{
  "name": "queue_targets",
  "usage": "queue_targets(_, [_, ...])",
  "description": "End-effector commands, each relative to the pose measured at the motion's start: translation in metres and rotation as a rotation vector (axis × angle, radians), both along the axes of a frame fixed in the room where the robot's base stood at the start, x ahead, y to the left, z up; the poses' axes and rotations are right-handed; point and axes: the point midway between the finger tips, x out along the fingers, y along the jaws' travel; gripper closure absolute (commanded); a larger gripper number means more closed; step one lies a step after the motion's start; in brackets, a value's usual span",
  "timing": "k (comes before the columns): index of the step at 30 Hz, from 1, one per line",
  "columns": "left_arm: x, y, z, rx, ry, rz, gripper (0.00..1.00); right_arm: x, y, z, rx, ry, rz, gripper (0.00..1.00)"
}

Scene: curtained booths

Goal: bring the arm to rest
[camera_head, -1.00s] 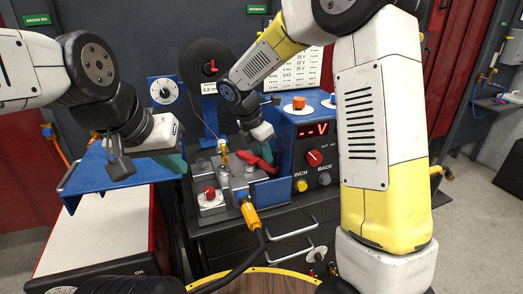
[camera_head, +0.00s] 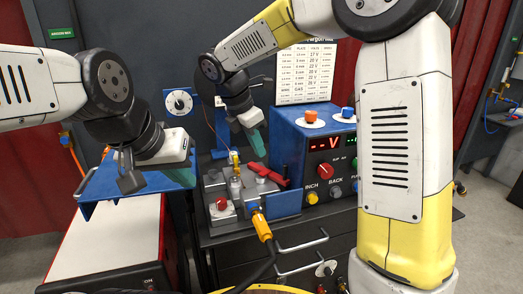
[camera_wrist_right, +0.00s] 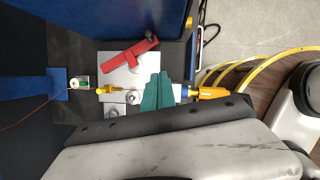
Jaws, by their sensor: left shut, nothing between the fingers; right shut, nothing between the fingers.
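My right gripper (camera_head: 255,140) has teal fingers and is shut and empty. In the head view it hangs above the wire-feed unit with the red lever (camera_head: 265,176), apart from it. In the right wrist view its fingers (camera_wrist_right: 157,92) are together over the grey block, with the red lever (camera_wrist_right: 130,54) beyond them. My left gripper (camera_head: 191,161) is shut at the left, over the blue shelf.
A blue control box (camera_head: 325,168) with a red display and knobs stands right of the feed unit. A yellow-handled cable connector (camera_head: 261,226) comes out of the unit's front. The blue shelf (camera_head: 100,180) sits above a white-topped cabinet (camera_head: 105,235). A spool dial (camera_head: 179,102) stands behind.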

Motion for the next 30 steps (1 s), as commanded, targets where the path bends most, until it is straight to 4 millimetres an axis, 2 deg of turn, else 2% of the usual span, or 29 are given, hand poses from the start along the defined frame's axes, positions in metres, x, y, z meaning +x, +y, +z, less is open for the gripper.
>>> queue_targets(5, [0.000,0.000,0.000,0.000,0.000,0.000,1.00,-0.020,-0.028,0.018,0.095,-0.062,-0.188,1.00])
queue_targets(12, [0.000,0.000,0.000,0.000,0.000,0.000,1.00,-0.086,-0.092,0.041,0.411,-0.219,-0.794,1.00])
queue_targets(18, [0.000,0.000,0.000,0.000,0.000,0.000,1.00,-0.144,-0.127,0.044,0.715,-0.310,-1.337,1.00])
queue_targets(24, [0.000,0.000,0.000,0.000,0.000,0.000,1.00,-0.182,-0.141,0.038,0.970,-0.336,-1.751,1.00])
queue_targets(30, [0.000,0.000,0.000,0.000,0.000,0.000,1.00,-0.195,-0.144,0.035,1.074,-0.329,-1.915,1.00])
